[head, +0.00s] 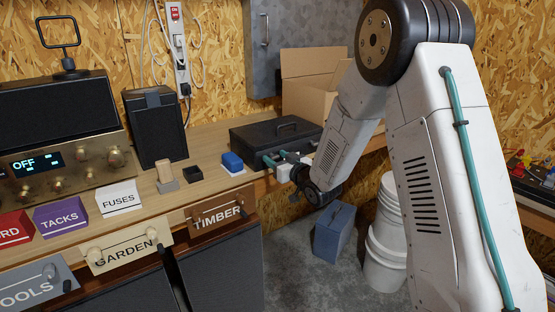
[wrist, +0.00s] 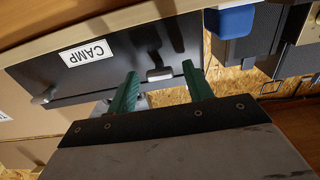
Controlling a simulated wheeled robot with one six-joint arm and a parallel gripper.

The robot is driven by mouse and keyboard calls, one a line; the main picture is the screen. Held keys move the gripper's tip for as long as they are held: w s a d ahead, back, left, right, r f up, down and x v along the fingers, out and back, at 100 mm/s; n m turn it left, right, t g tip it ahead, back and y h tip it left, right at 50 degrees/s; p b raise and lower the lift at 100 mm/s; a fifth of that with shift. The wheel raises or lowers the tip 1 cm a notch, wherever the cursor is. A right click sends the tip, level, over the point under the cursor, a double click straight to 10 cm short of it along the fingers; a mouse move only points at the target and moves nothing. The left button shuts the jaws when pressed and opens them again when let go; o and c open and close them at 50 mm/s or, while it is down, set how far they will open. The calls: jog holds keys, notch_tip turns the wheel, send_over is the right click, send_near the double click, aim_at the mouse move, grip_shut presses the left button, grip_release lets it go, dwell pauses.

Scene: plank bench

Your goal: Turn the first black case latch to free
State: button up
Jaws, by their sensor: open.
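The black case (head: 262,135) lies on the plank bench with its handle on top. One light metal latch (wrist: 160,74) shows between my fingertips; another latch (wrist: 44,96) is farther left. My gripper (wrist: 160,69) is open, its two green fingers on either side of the nearer latch with gaps visible. Whether the fingertips touch the case I cannot tell. In the head view my gripper (head: 276,160) is at the case's front, and my wrist hides the latches.
A blue block (head: 232,162) sits at the bench edge left of the case, and shows in the wrist view (wrist: 236,20). A cardboard box (head: 308,97) stands behind the case. A blue case (head: 334,230) and white buckets (head: 386,245) stand on the floor below.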

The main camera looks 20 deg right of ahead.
jog(key=c, duration=1)
jog(key=shift+n, duration=0.3)
jog(key=n, duration=0.3)
jog(key=shift+n, duration=0.3)
jog(key=n, duration=0.4)
jog(key=shift+a+n, duration=0.1)
jog(key=shift+n, duration=0.2)
jog(key=n, duration=0.4)
jog(key=shift+f+n, duration=0.1)
jog(key=shift+n, duration=0.2)
jog(key=shift+f+n, duration=0.1)
jog(key=shift+n, duration=2.1)
